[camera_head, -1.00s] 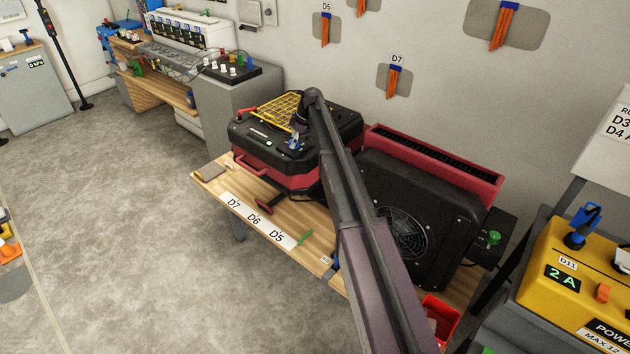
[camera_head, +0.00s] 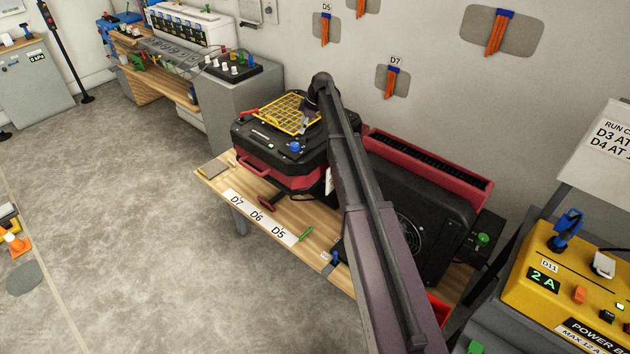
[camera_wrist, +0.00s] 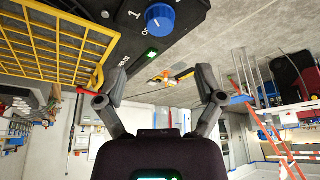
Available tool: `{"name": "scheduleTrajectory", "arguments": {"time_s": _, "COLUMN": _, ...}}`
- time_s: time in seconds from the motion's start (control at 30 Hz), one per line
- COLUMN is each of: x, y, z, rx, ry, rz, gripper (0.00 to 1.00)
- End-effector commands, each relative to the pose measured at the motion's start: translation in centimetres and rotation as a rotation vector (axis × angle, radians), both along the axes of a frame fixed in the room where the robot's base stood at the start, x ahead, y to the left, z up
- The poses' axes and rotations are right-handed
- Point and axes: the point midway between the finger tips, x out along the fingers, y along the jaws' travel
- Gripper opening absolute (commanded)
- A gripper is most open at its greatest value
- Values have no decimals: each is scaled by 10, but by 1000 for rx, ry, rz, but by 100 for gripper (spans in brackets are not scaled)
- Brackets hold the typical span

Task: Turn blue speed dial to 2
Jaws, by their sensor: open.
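The blue speed dial (camera_head: 294,146) sits on the black top of a red-and-black machine (camera_head: 262,165). In the wrist view the dial (camera_wrist: 160,17) is at the top edge, with a white mark on its face and a "1" and other partly readable lettering beside it. I cannot tell its exact setting. My gripper (camera_head: 308,118) is above the machine top, just behind the dial and apart from it. In the wrist view my gripper (camera_wrist: 165,82) has its fingers spread with nothing between them.
A yellow wire grid (camera_head: 292,112) lies on the machine close to my gripper. A lit green button (camera_wrist: 152,53) is near the dial. A large black fan unit (camera_head: 425,215) stands to the right on the wooden bench (camera_head: 215,182). The wall is close behind.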

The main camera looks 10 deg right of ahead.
Motion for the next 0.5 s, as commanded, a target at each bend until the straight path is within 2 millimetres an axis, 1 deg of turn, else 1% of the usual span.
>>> {"name": "scheduleTrajectory", "arguments": {"time_s": 0.03, "x": -1, "y": -2, "z": 9, "rx": 0, "ry": 0, "rz": 0, "gripper": 87}}
{"name": "scheduleTrajectory", "arguments": {"time_s": 0.5, "x": -5, "y": -18, "z": 48, "rx": 0, "ry": 1, "rz": -2, "gripper": 87}}
